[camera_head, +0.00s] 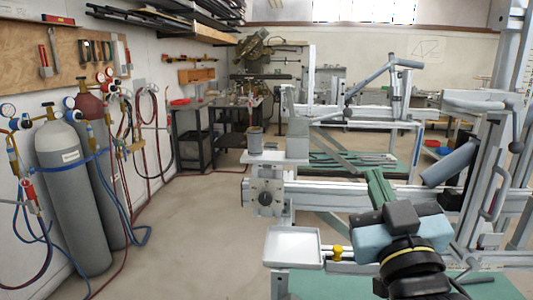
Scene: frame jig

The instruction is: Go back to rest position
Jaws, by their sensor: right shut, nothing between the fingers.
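My right gripper (386,219) is in the lower right of the head view, at the end of my black wrist, which comes in from the bottom edge. It has a light blue body and dark grey fingers, which are shut with nothing between them. It appears in front of the pale grey frame jig (265,189), close to a green bar (380,188); I cannot tell whether they touch. My left gripper is not in view.
A white tray (293,247) and a yellow knob (337,252) are left of my right gripper. Gas cylinders (72,195) with hoses line the left wall. The floor (190,240) between is clear.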

